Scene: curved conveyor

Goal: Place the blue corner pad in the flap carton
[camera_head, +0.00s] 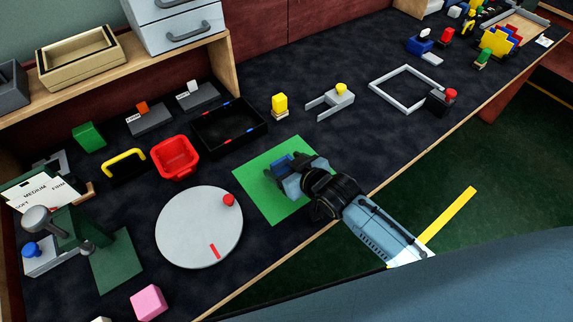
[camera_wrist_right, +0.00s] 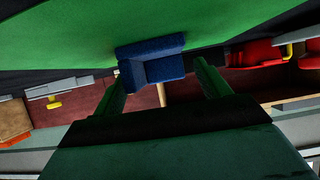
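The blue corner pad (camera_head: 283,161) is at the green mat, mostly behind my right gripper (camera_head: 287,169) in the head view. In the right wrist view, the L-shaped blue corner pad (camera_wrist_right: 160,66) is at the fingertips, against the green surface. The two fingers of my right gripper (camera_wrist_right: 160,82) stand apart on either side of the pad, with gaps visible. I cannot pick out a flap carton with certainty in either view. My left gripper is not in view.
The green mat (camera_head: 272,208) lies near the table's front edge. A round grey turntable (camera_head: 190,225) with a red knob stands left of it. A black tray (camera_head: 253,140) and a red bin (camera_head: 166,172) are behind. The dark table right of the mat is fairly clear.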

